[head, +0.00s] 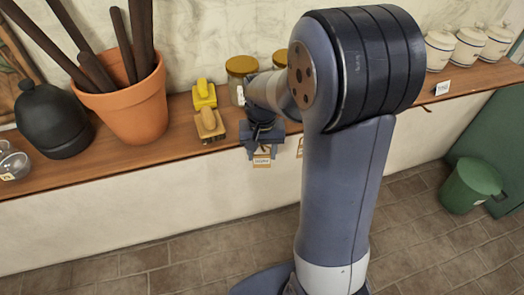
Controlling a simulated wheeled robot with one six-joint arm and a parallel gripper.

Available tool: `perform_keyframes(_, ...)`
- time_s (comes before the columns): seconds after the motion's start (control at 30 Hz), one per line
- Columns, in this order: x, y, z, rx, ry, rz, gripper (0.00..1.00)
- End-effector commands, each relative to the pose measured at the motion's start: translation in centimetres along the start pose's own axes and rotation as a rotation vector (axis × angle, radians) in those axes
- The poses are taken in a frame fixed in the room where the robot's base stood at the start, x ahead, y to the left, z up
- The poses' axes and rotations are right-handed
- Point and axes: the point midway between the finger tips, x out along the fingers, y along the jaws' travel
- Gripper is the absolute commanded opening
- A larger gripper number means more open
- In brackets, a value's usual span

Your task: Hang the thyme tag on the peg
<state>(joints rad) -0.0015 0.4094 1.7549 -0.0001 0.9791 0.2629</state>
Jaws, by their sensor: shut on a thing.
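My gripper (262,152) is at the front edge of the wooden shelf, left of my upper arm. Another small tan tag (300,147) shows at the shelf edge to the right, partly hidden by my arm. A small dark peg-like piece (426,108) sticks out at the shelf's front edge, right of my arm.
A small white card (442,88) is at right. A green bucket (470,186) stands on the floor.

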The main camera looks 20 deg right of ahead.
Motion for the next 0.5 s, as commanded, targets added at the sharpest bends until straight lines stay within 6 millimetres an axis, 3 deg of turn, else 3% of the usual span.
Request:
perform_keyframes(0.13,-0.04,-0.04,-0.16,0.001,0.005,-0.002,0.25)
perform_keyframes(0.17,-0.04,-0.04,-0.16,0.001,0.005,-0.002,0.48)
perform_keyframes(0.43,-0.09,-0.1,-0.22,0.002,0.007,-0.003,0.71)
perform_keyframes(0.5,-0.11,-0.13,-0.25,0.002,0.008,-0.004,0.71)
